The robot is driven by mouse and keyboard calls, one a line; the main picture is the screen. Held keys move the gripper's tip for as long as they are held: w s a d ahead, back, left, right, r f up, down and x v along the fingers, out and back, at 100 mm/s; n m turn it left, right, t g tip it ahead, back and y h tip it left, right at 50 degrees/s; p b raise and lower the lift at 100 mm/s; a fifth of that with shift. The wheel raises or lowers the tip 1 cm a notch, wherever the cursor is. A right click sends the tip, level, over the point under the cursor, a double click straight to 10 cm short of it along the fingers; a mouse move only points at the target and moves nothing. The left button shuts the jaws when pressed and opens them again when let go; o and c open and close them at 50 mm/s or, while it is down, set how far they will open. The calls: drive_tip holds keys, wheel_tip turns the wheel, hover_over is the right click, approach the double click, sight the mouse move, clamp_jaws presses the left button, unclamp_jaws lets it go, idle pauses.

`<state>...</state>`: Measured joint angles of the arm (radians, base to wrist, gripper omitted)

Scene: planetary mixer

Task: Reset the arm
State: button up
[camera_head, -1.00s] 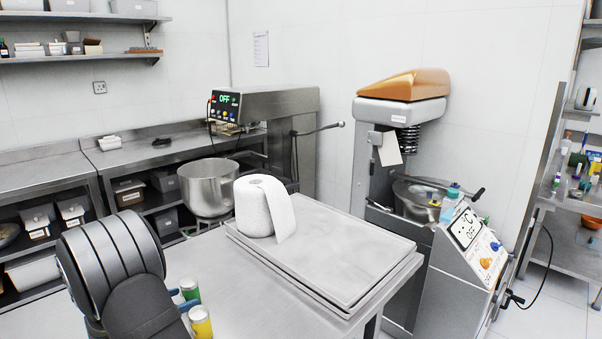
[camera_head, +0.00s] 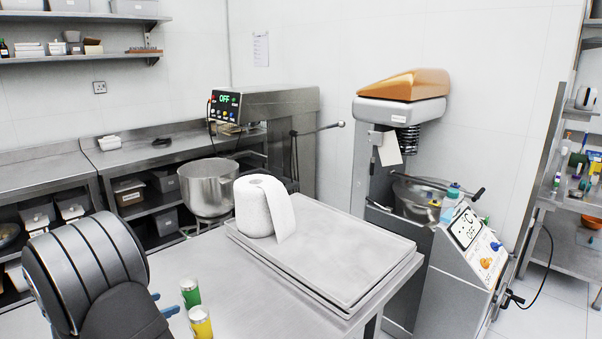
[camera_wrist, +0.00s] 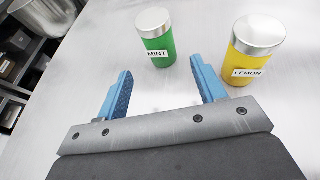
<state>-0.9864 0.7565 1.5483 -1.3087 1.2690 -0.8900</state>
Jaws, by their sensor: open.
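My gripper (camera_wrist: 158,92) is open and empty in the wrist view, its two blue fingers apart above the steel table. In the head view its blue fingertips (camera_head: 163,304) show at the lower left, beside my dark arm. A green jar labelled MINT (camera_wrist: 154,40) stands upright just beyond the fingers and apart from them. A yellow jar labelled LEMON (camera_wrist: 254,52) stands upright to its right. In the head view the green jar (camera_head: 190,293) and the yellow jar (camera_head: 200,322) stand right of the gripper.
A paper towel roll (camera_head: 257,207) stands on stacked metal trays (camera_head: 340,262) on the steel table. A machine with an orange top (camera_head: 405,85) stands at right.

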sight(185, 286)
drive_tip(key=x, duration=1)
drive_tip(key=shift+w+d+f, duration=0.1)
drive_tip(key=shift+d+f, duration=0.05)
drive_tip(key=shift+f, duration=0.15)
wheel_tip(185, 286, up, 4)
drive_tip(key=shift+w+r, duration=0.1)
drive_tip(key=shift+d+r, duration=0.2)
drive_tip(key=shift+d, duration=0.25)
